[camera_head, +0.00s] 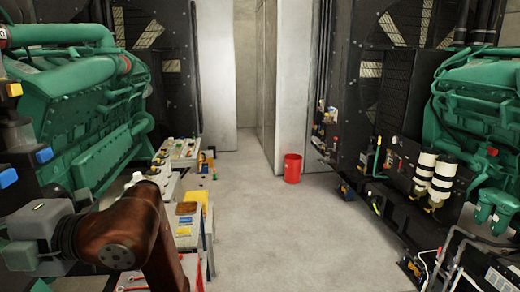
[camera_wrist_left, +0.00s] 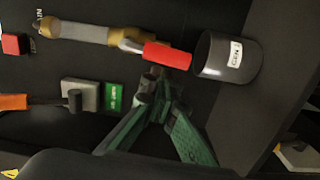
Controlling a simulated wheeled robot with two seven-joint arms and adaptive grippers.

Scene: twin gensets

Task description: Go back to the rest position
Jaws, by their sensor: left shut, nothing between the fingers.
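In the left wrist view my left gripper (camera_wrist_left: 158,88) has its green fingers brought together at the tips, with nothing held between them. The tips are just below a red cylindrical piece (camera_wrist_left: 167,54) and to the left of a dark cup (camera_wrist_left: 226,58) with a white label; I cannot tell whether they touch anything. In the head view my brown left arm comes in at the lower left over a line of benches; its gripper is not visible there. My right arm and gripper are not in view.
Green gensets stand on the left (camera_head: 75,100) and right (camera_head: 480,95). Benches with tools (camera_head: 186,215) run along the left. The grey floor (camera_head: 270,235) between is clear.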

